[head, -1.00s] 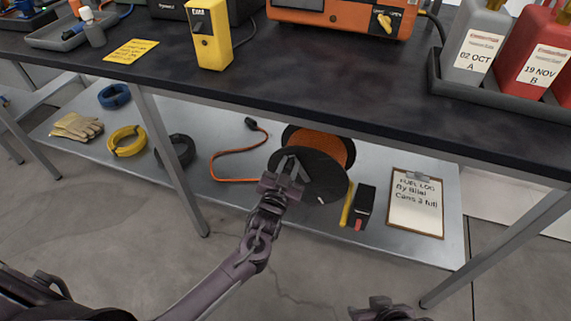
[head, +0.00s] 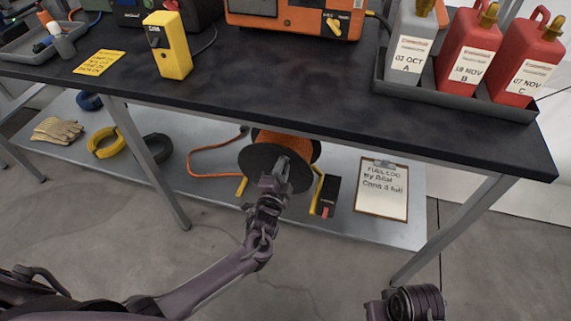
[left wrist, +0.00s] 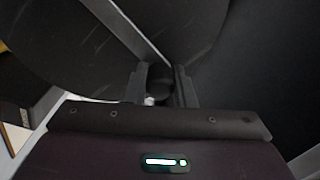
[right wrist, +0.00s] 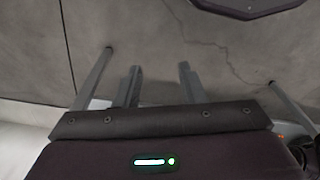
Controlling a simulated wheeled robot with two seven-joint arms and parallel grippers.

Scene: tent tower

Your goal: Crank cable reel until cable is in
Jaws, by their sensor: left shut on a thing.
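The cable reel has a dark round flange (head: 262,160) and orange cable (head: 288,146) wound behind it. It stands on the lower shelf under the bench. A loose length of orange cable (head: 205,160) runs out to the left on the shelf and curves back under the bench edge. My left gripper (head: 281,172) is at the front of the flange, shut on the dark crank handle. In the left wrist view the handle (left wrist: 160,88) shows between the fingers, against the dark flange. My right gripper (right wrist: 158,85) is open and empty above the floor.
The bench top (head: 290,85) overhangs the reel. On the shelf a black and red object (head: 328,196) and a clipboard (head: 382,190) lie right of it. A black coil (head: 158,147), a yellow coil (head: 105,142) and gloves (head: 58,130) lie left.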

